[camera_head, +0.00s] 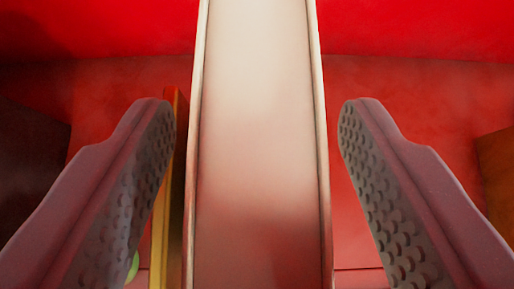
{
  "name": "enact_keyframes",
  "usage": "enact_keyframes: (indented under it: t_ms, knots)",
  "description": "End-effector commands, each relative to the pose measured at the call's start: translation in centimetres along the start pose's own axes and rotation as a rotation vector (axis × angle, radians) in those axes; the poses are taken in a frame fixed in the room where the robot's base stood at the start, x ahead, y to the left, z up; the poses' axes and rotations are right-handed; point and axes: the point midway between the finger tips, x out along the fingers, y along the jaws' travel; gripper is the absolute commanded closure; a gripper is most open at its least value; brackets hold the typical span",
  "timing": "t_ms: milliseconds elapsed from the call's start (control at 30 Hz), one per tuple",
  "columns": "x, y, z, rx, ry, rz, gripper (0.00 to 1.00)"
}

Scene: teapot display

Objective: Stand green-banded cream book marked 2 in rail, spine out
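A long cream object (258,120) with thin raised pale edges runs from the top to the bottom of the view. It looks like a book, but no green band or number 2 shows on it, so I cannot tell if it is the one marked 2. My gripper (256,115) is open, with one textured finger on each side of the cream object. A clear gap shows between the right finger and it. The left finger is also apart from it. I cannot make out the rail.
A narrow orange-brown upright piece (174,190) stands between my left finger and the cream object. A small green patch (133,266) shows at lower left. Dark brown (30,150) and orange-brown (498,175) blocks stand at the sides. Red surfaces (420,95) lie behind.

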Motion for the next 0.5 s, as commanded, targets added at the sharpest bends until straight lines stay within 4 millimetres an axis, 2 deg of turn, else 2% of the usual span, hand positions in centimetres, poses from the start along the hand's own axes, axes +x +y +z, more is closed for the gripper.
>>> enact_keyframes:
  t_ms: [267,500]
  knots:
    - [-0.1,0.0,0.0,0.000,0.000,0.000,0.47]
    - [-2.0,0.1,-0.3,0.000,0.004,0.000,0.47]
